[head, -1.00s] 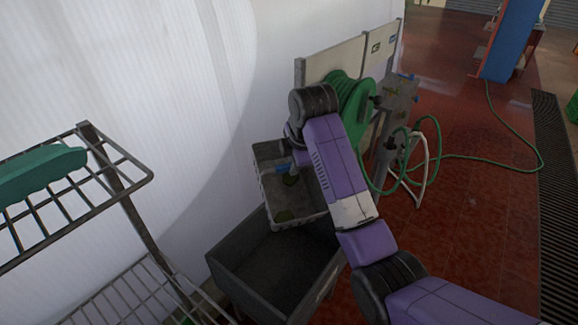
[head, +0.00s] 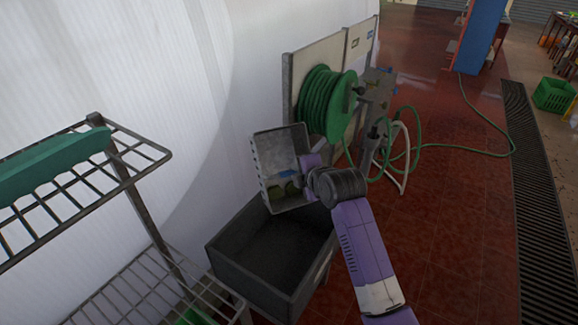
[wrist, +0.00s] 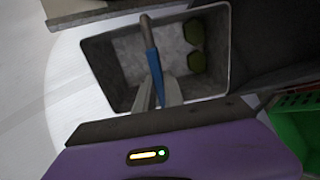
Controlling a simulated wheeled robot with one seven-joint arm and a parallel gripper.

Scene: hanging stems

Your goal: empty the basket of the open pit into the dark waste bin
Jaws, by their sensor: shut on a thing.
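The grey basket (head: 270,155) is held tilted above the back edge of the dark waste bin (head: 222,262), its open side turned toward the camera. Green clumps (head: 292,188) lie at its lower side; two green pieces (wrist: 194,61) also show inside the basket in the wrist view. My gripper (wrist: 160,95) is shut on the basket, at a blue-marked handle bar (wrist: 153,62). In the head view my wrist hides the right part of the basket and the fingertips. The bin's visible inside looks empty. The open pit is not recognisable in these frames.
A wire rack (head: 75,185) with a green object (head: 50,168) stands at the left. A green hose reel (head: 327,103) on a panel stands just behind the basket, its hose trailing over the red floor (head: 440,220). A white wall is behind.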

